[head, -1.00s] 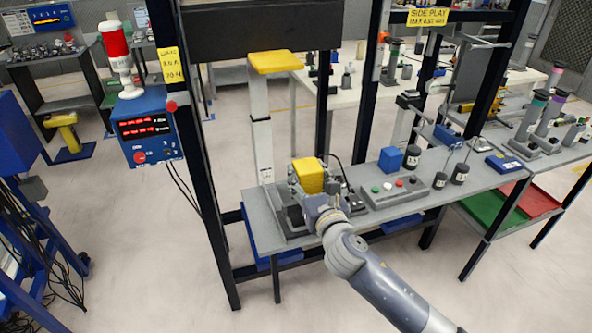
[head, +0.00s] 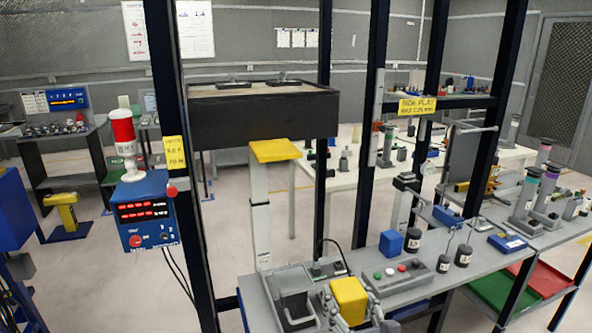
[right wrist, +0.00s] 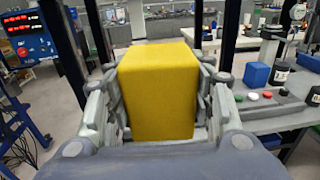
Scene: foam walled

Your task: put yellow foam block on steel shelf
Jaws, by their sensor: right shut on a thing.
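The yellow foam block (head: 349,297) is in my right gripper (head: 350,306), low in the head view in front of the grey bench. In the right wrist view the block (right wrist: 158,90) stands upright between both fingers, which press on its sides. It appears clear of the bench. I cannot tell for sure which surface is the steel shelf. A dark shelf (head: 455,102) with small items crosses the black frame at upper right. A grey shelf unit (head: 55,165) stands at the far left. My left gripper is out of view.
The grey bench (head: 445,298) carries a dark grey fixture (head: 294,290), a button panel (head: 400,277), a blue block (head: 391,243) and black weights (head: 464,256). Black uprights (head: 372,130) stand around it. A blue control box (head: 145,212) hangs at left.

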